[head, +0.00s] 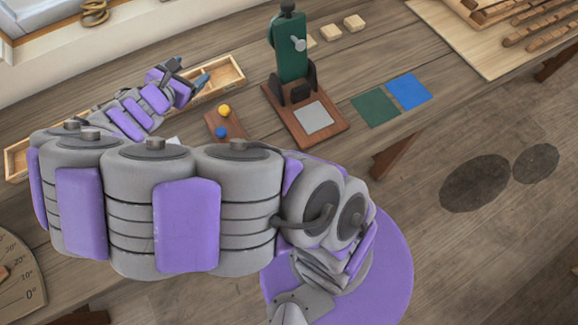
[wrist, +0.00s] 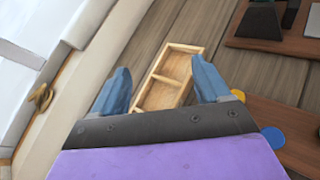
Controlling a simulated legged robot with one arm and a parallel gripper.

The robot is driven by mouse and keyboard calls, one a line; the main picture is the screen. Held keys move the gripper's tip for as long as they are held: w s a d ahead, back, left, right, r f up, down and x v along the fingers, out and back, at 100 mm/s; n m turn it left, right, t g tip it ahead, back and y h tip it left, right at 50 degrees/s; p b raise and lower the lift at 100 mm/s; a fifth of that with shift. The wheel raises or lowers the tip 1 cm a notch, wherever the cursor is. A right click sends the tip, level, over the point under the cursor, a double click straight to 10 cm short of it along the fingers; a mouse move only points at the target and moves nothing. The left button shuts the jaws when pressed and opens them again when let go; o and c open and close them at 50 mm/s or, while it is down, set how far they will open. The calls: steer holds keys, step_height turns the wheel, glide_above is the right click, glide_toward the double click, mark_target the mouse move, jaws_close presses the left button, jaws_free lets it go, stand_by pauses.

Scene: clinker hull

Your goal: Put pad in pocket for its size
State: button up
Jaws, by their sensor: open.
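My gripper (head: 189,73) is above the long shallow wooden tray (head: 232,74), with its blue fingers apart. In the wrist view my gripper (wrist: 161,68) is open, and nothing shows between the fingertips except the tray (wrist: 186,47) below. A divider splits the visible part of the tray into two empty pockets; the rest is hidden by my gripper and arm. No thing is clearly marked as the pad. A flat grey square (head: 314,118) lies on the wooden base of a green stand (head: 291,55). A small white patch shows beside my arm, mostly hidden.
A small wooden board with a yellow knob (head: 224,110) and a blue knob (head: 221,132) stands close to the tray. Green (head: 375,108) and blue (head: 409,91) flat squares lie right of the stand. Small wooden blocks (head: 330,32) lie behind it. The bench edge is in front.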

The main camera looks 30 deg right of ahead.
steer(key=s+d+r+m+g, duration=0.3)
steer(key=s+d+m+g, duration=0.1)
steer(key=s+d+m, duration=0.4)
steer(key=s+d+r+m+g, duration=0.3)
steer(key=s+d+m+g, duration=0.15)
steer(key=s+d, duration=0.45)
steer(key=s+a+m+g+y, duration=0.1)
steer(key=s+a+m+y, duration=0.3)
steer(key=s, duration=0.6)
steer(key=s+a+f+m+g+y, duration=0.1)
steer(key=s+a+m+y, duration=0.3)
steer(key=s, duration=0.7)
steer(key=shift+s+a+f+m+y, duration=0.2)
steer(key=shift+s+f+m+y, duration=0.05)
steer(key=shift+m+y, duration=0.75)
steer(key=shift+g, duration=0.25)
